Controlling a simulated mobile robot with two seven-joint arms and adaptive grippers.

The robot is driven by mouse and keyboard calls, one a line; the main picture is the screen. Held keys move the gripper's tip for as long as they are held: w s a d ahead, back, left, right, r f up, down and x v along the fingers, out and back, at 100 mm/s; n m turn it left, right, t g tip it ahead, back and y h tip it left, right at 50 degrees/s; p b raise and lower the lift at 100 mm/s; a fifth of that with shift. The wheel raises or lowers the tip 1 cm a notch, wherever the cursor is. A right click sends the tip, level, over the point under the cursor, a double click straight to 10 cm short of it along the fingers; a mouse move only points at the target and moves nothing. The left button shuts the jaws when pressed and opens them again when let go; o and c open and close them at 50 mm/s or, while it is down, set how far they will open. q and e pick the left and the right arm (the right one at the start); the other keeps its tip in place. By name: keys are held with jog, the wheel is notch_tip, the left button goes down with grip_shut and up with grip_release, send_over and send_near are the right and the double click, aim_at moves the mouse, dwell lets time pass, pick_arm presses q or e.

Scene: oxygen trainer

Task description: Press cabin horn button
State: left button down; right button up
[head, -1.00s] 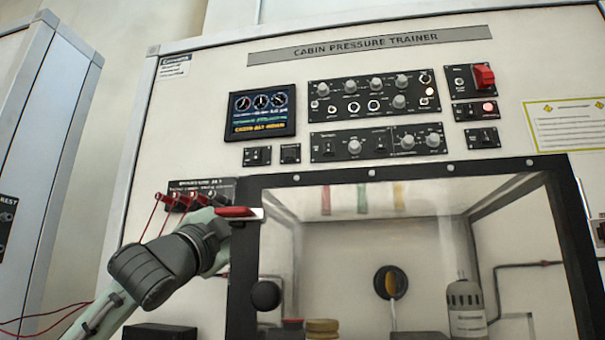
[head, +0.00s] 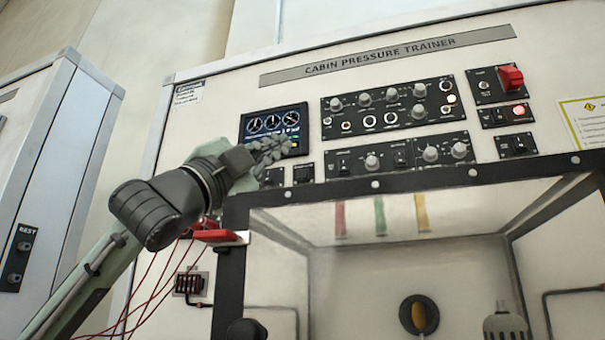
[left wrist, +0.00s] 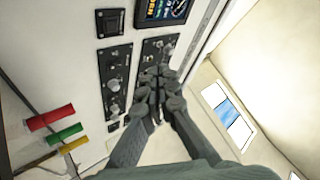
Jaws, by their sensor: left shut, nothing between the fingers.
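My left gripper (head: 280,148) is shut and empty, raised in front of the lower part of the display screen (head: 272,124) in the head view. It also shows in the left wrist view (left wrist: 157,78), fingers together. Two small black panels sit below the screen: the left one (head: 272,177) is partly behind my gripper, the right one (head: 303,174) is clear of it. A small square panel with a button (left wrist: 110,22) shows beside the screen in the left wrist view. I cannot read which control is the horn button, nor tell whether the fingers touch anything.
A knob panel (head: 390,108) and a switch panel (head: 400,157) lie right of the screen. A red guarded switch (head: 510,77) is farther right. Red wires (head: 150,285) hang at lower left.

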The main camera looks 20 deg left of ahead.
aim_at(302, 174)
pick_arm(q)
jog(key=shift+w+d+p, duration=0.15)
jog(key=shift+w+p, duration=0.7)
jog(key=shift+w, duration=3.45)
pick_arm(e)
jog(key=shift+s+d+f, duration=0.1)
jog(key=shift+s+f, duration=0.2)
jog(key=shift+f, duration=0.55)
jog(key=shift+s+f, duration=0.25)
jog(key=shift+f, duration=0.6)
jog(key=shift+s+d+f, duration=0.1)
jog(key=shift+s+f, duration=0.2)
jog(key=shift+f, duration=0.55)
jog(key=shift+r, duration=0.15)
pick_arm(q)
jog(key=shift+w+p, duration=0.35)
pick_arm(e)
jog(key=shift+r, duration=0.25)
